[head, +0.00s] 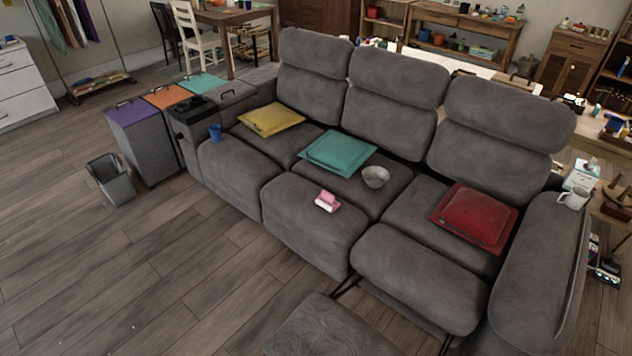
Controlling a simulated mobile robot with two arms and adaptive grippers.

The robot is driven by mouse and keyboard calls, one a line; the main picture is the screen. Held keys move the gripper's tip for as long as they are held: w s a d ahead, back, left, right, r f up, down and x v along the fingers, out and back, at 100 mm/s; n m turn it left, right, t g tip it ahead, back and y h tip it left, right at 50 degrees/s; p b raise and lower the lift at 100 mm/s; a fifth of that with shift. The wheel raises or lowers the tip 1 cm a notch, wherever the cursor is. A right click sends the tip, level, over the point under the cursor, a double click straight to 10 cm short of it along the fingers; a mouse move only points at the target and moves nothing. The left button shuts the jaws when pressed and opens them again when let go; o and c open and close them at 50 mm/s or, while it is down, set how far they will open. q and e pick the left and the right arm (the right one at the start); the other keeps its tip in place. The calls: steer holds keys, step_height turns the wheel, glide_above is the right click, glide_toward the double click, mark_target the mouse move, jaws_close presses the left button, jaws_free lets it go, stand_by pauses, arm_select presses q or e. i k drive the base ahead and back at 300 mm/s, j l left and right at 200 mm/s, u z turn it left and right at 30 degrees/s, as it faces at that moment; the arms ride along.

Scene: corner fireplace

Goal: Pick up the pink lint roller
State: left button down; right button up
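The pink lint roller (327,200) lies on the front part of the grey sofa's (300,225) middle seat. It is small, with a pink part and a paler part at its lower end. A grey metal bowl (375,177) sits behind it and to its right on the same seat, apart from it. Neither of my grippers shows in the head view.
Yellow (271,119), teal (337,151) and red (474,217) cushions lie on the sofa. The right seat's footrest (325,329) is extended. A blue cup (215,133) stands on the left armrest, a white mug (573,199) on the right. Wooden floor (130,260) at front left is clear.

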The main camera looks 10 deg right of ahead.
mark_target(326, 200)
steer(key=i+j+z, duration=0.1)
steer(key=i+j, duration=0.25)
steer(key=i+j+z, duration=0.1)
steer(key=i+j, duration=0.25)
steer(key=j, duration=0.2)
steer(key=i+j+z, duration=0.1)
steer(key=i+j, duration=0.25)
steer(key=j, duration=0.15)
steer(key=i+j, duration=0.35)
steer(key=j, duration=0.15)
steer(key=z, duration=0.05)
